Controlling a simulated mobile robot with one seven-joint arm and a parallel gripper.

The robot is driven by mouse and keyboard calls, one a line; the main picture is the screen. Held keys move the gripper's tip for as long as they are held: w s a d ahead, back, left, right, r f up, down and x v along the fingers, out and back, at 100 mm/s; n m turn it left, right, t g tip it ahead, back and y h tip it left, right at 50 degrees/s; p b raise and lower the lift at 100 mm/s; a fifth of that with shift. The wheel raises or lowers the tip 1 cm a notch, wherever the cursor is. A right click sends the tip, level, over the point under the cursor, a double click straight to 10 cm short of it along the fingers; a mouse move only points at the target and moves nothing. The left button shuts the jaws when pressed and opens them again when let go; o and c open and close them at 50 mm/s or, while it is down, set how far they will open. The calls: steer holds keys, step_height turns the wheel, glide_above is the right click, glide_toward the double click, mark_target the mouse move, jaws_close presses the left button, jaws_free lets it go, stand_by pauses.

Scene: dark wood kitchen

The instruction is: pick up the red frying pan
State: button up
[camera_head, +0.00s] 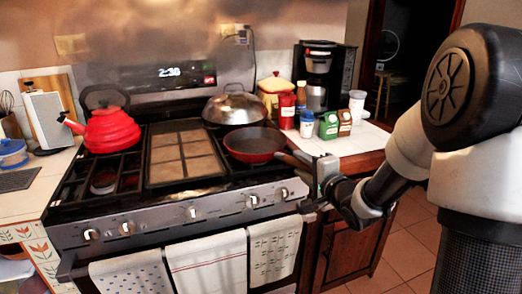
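The red frying pan (253,157) sits on the right front of the stove, with a red outside and a dark inside. Its brown handle (291,160) points right, toward the stove's front right corner. My gripper (314,178) is at the outer end of the handle, by the stove's right front edge. The handle's end meets the gripper in the picture. I cannot tell whether the fingers are around the handle or only beside it, or how far apart they are.
A red kettle (110,131) stands on the left burners. A domed metal lid (234,107) is right behind the pan. A flat griddle (184,155) lies left of it. Jars and a coffee maker (318,72) crowd the right counter. Towels (207,264) hang on the oven front.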

steer(key=shift+s, duration=0.1)
jaws_close()
stand_by(1.2)
steer(key=shift+r, duration=0.2)
